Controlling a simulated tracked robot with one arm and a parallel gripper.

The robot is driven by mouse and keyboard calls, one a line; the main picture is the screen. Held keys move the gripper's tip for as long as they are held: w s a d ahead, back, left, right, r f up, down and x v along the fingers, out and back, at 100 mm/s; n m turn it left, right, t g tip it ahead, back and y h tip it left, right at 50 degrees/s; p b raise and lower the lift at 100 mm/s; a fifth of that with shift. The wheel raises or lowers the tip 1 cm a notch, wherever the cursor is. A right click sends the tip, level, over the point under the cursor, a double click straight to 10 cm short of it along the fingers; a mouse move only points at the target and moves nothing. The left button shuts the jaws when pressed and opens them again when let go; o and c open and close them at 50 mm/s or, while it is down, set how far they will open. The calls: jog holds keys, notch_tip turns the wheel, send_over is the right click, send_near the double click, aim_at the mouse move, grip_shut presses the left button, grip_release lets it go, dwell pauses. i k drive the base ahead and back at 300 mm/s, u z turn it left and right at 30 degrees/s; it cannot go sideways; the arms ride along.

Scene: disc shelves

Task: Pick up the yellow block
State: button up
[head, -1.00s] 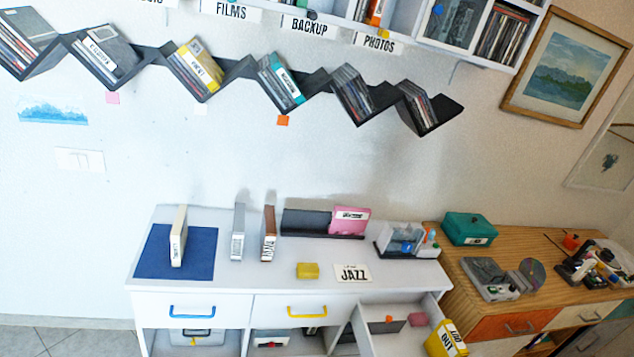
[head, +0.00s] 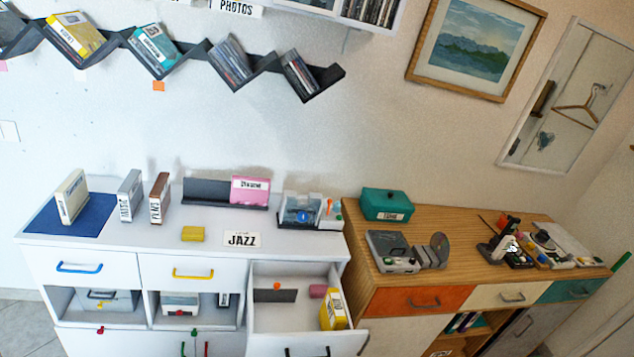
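The yellow block (head: 193,233) lies on the white cabinet top (head: 140,238), left of the JAZZ card (head: 242,239) and above the drawer with the yellow handle. It is small, and nothing covers it. A larger yellow box (head: 333,310) with a label stands in the open drawer at the lower right of the cabinet. My gripper does not show in the head view.
Upright cases (head: 130,195) stand left of the block, and a black rack with a pink case (head: 250,190) stands behind it. The open white drawer (head: 290,325) juts out in front. A wooden cabinet (head: 450,250) adjoins at the right.

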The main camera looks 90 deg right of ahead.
aim_at(332, 316)
jog(key=z, duration=0.05)
jog(key=k, duration=1)
jog(key=z, duration=1.75)
jog(key=i, duration=0.55)
jog(key=u, duration=0.1)
